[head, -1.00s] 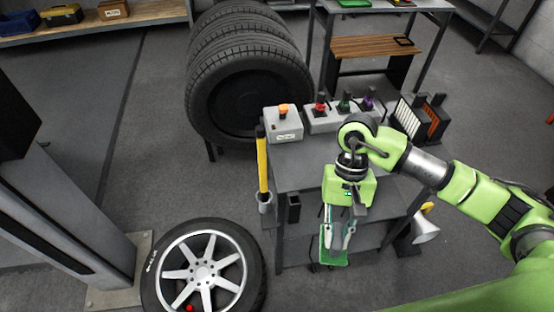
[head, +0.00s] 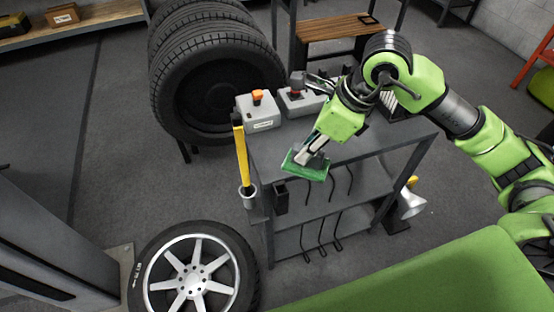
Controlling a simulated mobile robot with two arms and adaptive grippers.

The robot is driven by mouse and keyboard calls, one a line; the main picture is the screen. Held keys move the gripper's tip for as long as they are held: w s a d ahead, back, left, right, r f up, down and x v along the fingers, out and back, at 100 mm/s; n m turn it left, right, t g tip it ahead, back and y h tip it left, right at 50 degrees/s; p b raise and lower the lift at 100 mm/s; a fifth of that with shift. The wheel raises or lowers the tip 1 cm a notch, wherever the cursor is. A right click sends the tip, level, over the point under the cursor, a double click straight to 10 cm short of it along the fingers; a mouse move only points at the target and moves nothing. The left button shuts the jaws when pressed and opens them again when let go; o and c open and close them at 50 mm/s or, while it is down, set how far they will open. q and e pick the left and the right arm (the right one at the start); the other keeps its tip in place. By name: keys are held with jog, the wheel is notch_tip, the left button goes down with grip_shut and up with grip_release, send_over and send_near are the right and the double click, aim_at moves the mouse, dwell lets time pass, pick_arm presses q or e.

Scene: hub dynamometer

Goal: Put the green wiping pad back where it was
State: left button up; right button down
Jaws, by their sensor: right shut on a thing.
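The green wiping pad (head: 305,166) is a flat green piece in the jaws of my right gripper (head: 313,152). The gripper is shut on it and points down and to the left. The pad shows over the front left part of the grey cart's top (head: 378,143); I cannot tell whether it touches the surface. The gripper and arm hide part of the cart top behind them. My left gripper is not in view.
A grey box with an orange knob (head: 258,111) and another box with a red knob (head: 299,99) stand at the cart's back left. A yellow-handled tool (head: 241,158) stands in a holder at the cart's left side. Black hooks (head: 323,232) hang below. A wheel (head: 194,274) lies on the floor.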

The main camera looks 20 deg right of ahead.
jog(key=shift+w+r+m, duration=0.15)
jog(key=shift+m, duration=0.15)
jog(key=shift+w, duration=0.35)
jog(key=w+f+p, duration=0.1)
jog(key=w+f, duration=0.2)
jog(key=w, duration=0.1)
jog(key=w+a+f+p, duration=0.1)
jog(key=w+f+p, duration=0.1)
jog(key=w+f, duration=0.1)
jog(key=w+a+f+p, duration=0.1)
jog(key=w+f+p, duration=0.1)
jog(key=w, duration=0.3)
jog(key=shift+x, duration=0.9)
jog(key=f+p, duration=0.1)
jog(key=f, duration=0.1)
jog(key=shift+w+f+p, duration=0.3)
jog(key=shift+f+p, duration=0.1)
jog(key=shift+f, duration=0.2)
jog(key=shift+f, duration=0.1)
